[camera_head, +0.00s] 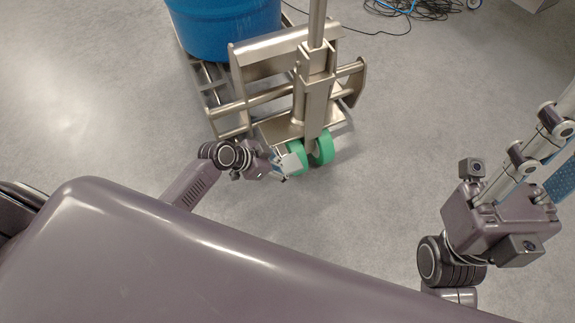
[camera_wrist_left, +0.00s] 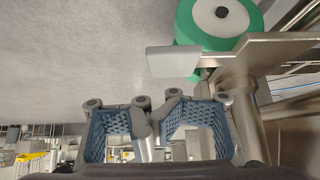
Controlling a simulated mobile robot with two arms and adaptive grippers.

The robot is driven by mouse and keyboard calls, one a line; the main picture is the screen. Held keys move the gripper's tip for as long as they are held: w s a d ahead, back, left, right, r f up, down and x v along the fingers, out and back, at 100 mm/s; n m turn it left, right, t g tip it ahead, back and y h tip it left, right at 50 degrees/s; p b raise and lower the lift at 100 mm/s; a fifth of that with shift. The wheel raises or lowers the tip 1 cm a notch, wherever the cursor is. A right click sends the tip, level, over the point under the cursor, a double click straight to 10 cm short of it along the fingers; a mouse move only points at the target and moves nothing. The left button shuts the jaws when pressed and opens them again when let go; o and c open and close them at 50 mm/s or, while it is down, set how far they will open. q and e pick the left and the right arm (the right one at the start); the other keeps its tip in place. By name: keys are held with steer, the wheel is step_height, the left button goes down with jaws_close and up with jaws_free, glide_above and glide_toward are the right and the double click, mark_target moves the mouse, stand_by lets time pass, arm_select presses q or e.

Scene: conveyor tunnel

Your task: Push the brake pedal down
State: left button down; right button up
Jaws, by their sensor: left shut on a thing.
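The brake pedal (camera_wrist_left: 174,62) is a flat light-grey plate beside a green wheel (camera_wrist_left: 215,22) in the left wrist view. In the head view the pedal (camera_head: 292,161) is a small pale plate by the green wheels at the trolley's near end. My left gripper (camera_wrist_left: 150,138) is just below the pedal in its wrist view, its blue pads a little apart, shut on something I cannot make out. In the head view it (camera_head: 277,165) is close to the pedal, partly hidden; contact is unclear. My right gripper (camera_head: 557,140) is at the right edge, partly cut off.
A metal trolley (camera_head: 270,53) with an upright post (camera_head: 317,90) stands at the top centre. A blue drum (camera_head: 225,30) is behind it. Cables (camera_head: 420,8) lie on the floor at the top right. Grey floor is clear on both sides of the trolley.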

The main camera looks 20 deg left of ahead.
arm_select(q)
steer(key=shift+s+d+f+m+t+y, duration=0.1)
steer(key=shift+s+f+m+t+y, duration=0.15)
steer(key=shift+f, duration=0.2)
steer(key=shift+d+f+m+t+y, duration=0.1)
steer(key=shift+f+m+t+y, duration=0.05)
steer(key=shift+f+y, duration=0.25)
steer(key=shift+w+a, duration=0.1)
steer(key=shift+w, duration=0.05)
stand_by(0.8)
steer(key=shift+r, duration=0.1)
